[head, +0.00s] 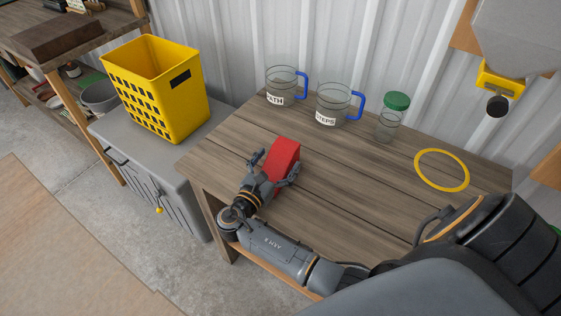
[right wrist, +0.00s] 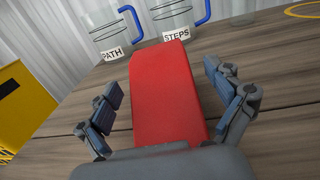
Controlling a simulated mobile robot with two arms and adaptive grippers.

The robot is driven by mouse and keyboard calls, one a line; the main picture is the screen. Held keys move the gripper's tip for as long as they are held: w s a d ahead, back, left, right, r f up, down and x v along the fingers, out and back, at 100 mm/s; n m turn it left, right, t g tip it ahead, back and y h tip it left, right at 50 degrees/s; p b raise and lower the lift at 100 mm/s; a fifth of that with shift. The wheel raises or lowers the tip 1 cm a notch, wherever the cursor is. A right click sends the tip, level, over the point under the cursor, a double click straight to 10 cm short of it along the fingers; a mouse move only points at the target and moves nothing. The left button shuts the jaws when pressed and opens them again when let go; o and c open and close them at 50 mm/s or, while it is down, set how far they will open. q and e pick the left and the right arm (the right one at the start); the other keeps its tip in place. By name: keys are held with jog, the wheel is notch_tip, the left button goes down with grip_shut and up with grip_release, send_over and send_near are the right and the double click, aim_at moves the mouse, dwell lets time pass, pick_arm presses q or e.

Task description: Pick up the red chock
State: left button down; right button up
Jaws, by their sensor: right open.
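The red chock (head: 284,159) lies on the wooden table (head: 345,200) near its left side. My right gripper (head: 273,170) is open around it, with one finger on each side. In the right wrist view the chock (right wrist: 165,95) stands between the two open fingers of the gripper (right wrist: 162,105), with a gap visible on both sides. Its near end is hidden behind the gripper's palm. My left gripper does not show in either view.
Two clear jugs with blue handles, labelled PATH (head: 281,88) and STEPS (head: 332,105), stand behind the chock. A green-lidded jar (head: 392,118) and a yellow ring (head: 442,170) are to the right. A yellow basket (head: 157,88) sits on a grey cabinet (head: 150,160) at left.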

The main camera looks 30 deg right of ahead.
jog(key=shift+a, duration=0.1)
jog(key=c, duration=1.6)
jog(key=shift+r, duration=0.1)
jog(key=shift+c, duration=0.8)
